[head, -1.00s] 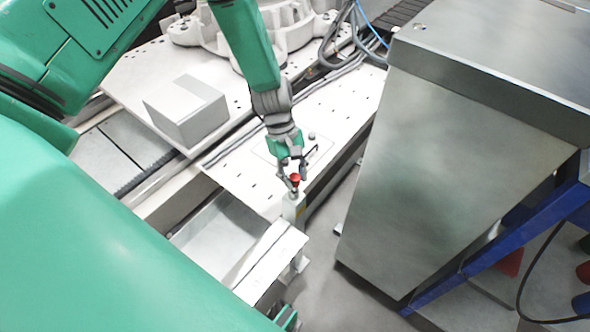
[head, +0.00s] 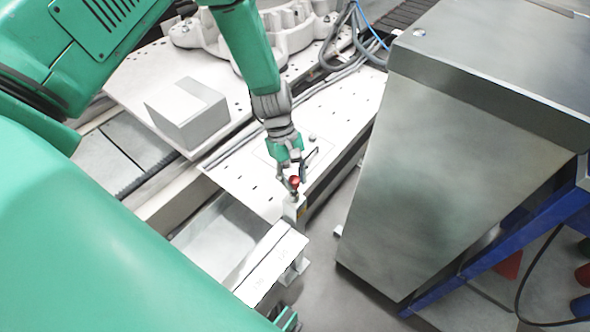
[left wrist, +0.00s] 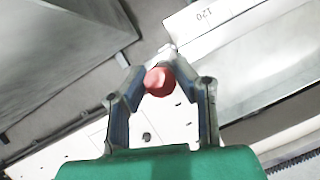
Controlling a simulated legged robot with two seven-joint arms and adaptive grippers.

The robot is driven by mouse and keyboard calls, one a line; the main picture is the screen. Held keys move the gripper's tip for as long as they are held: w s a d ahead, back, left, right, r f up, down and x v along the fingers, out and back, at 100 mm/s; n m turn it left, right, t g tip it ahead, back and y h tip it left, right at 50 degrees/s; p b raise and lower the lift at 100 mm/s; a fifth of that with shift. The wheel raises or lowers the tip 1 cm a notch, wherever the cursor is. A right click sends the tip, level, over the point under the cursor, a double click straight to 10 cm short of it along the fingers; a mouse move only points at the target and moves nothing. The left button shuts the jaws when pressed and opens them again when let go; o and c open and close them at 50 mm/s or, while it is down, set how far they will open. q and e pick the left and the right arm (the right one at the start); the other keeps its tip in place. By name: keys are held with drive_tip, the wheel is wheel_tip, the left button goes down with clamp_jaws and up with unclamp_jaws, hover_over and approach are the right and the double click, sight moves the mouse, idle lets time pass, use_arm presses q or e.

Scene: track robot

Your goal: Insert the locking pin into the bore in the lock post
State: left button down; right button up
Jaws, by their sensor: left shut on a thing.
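The locking pin shows as a red knob (head: 294,182) between the fingertips of my left gripper (head: 291,180). The knob also shows in the left wrist view (left wrist: 159,82), between the two fingers (left wrist: 162,76) of my left gripper. The gripper is shut on it and points down. The pale lock post (head: 293,208) stands directly below the knob in the head view, at the end of the white rail. The pin's shank and the post's bore are hidden, so I cannot tell how deep the pin sits. My right gripper is not in view.
A grey metal cabinet (head: 455,165) stands close on the right, with a blue frame (head: 500,235) beside it. A grey box (head: 187,112) sits on the white platform at left. A white plate (head: 270,262) lies in front of the post. Bare floor shows between post and cabinet.

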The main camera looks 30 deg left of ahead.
sight(294, 186)
use_arm(q)
drive_tip(key=shift+p, duration=0.5)
idle(0.8)
drive_tip(key=shift+f+b, duration=0.75)
drive_tip(key=shift+f, duration=0.8)
drive_tip(key=c, duration=1.2)
unclamp_jaws()
drive_tip(key=v, duration=1.2)
drive_tip(key=shift+f, duration=0.1)
